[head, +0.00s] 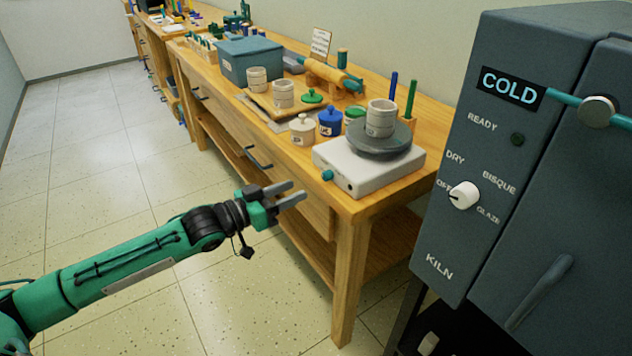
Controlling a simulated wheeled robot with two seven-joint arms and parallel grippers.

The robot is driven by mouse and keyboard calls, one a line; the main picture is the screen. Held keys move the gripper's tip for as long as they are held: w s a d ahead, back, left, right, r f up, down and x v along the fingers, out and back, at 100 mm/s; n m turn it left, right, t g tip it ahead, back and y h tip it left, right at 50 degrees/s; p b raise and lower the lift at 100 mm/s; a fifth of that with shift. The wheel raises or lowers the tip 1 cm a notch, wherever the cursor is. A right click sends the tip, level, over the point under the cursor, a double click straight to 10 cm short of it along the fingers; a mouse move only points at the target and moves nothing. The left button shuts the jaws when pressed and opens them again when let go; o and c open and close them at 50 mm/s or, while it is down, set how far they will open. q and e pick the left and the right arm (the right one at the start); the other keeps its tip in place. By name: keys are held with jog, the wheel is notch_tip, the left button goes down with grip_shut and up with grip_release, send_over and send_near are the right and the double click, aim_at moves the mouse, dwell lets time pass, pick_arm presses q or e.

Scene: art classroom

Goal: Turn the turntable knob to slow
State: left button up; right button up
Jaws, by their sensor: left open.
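The turntable (362,174) is a pale box with a round grey wheel (379,140) on top, at the near end of the wooden table. A grey-white pot (381,118) stands on the wheel. A small teal knob (327,175) sits on the box's left-facing side; its setting is too small to read. My left gripper (298,193) is open and empty, its fingers pointing right, in front of the table edge and apart from the knob, lower and to its left in the picture. My right gripper is not in view.
A grey kiln (540,170) with a white dial (464,195) stands close on the right. Lidded jars, a white one (302,130) and a blue one (330,122), stand behind the turntable. A blue-grey bin (247,62) is farther back. The floor at left is clear.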

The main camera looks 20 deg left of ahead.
aim_at(323, 178)
pick_arm(q)
jog(key=x, duration=0.5)
jog(key=shift+w+d+b, duration=0.25)
jog(key=shift+b, duration=0.05)
jog(key=shift+w+d, duration=0.4)
jog(key=shift+w, duration=0.1)
jog(key=shift+w+d, duration=0.1)
jog(key=shift+w, duration=0.05)
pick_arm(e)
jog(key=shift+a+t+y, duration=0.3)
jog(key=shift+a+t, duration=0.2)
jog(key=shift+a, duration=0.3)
pick_arm(q)
grip_shut()
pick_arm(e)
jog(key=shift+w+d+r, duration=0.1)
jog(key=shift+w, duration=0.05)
